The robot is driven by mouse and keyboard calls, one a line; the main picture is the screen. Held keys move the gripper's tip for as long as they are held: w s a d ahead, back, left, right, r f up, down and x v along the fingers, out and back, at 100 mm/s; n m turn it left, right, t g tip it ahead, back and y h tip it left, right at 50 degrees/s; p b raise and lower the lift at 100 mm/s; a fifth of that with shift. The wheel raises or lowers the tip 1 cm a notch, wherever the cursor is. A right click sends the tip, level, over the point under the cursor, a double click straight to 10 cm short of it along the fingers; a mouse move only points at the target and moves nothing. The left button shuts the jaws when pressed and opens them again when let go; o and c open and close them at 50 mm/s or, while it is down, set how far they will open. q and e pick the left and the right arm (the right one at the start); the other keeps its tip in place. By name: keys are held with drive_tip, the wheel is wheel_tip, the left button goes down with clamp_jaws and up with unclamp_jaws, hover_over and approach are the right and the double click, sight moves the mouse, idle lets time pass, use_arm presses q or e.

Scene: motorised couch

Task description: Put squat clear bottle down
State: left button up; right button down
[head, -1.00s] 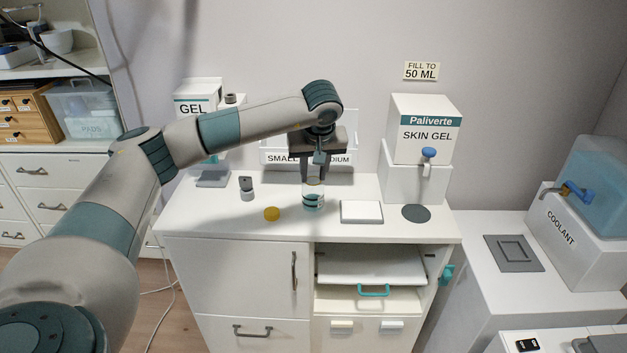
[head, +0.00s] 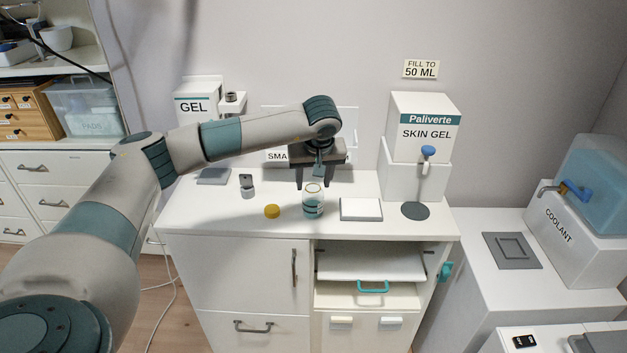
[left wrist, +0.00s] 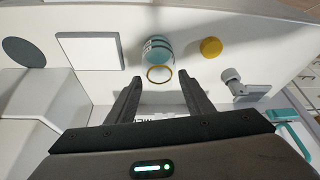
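The squat clear bottle (head: 313,204) stands upright on the white counter, with teal markings around its body and no lid on its mouth. In the left wrist view the bottle (left wrist: 158,53) shows its round open rim, just beyond the fingertips. My left gripper (head: 313,184) is open and empty, its two fingers spread wide behind and above the bottle. In the left wrist view the left gripper (left wrist: 159,80) has clear space between its fingers. My right gripper is in neither view.
A white pad (head: 361,209) lies close right. The skin gel dispenser (head: 423,130) and a dark disc (head: 415,211) are further right. The counter's front strip is clear.

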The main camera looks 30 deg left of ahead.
use_arm(q)
drive_tip(key=shift+r, duration=0.1)
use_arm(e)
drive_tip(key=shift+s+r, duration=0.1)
use_arm(q)
drive_tip(key=shift+r, duration=0.1)
drive_tip(key=shift+d+r, duration=0.15)
drive_tip(key=shift+r, duration=0.1)
drive_tip(key=b+v, duration=0.3)
drive_tip(key=v, duration=0.8)
drive_tip(key=shift+r, duration=0.2)
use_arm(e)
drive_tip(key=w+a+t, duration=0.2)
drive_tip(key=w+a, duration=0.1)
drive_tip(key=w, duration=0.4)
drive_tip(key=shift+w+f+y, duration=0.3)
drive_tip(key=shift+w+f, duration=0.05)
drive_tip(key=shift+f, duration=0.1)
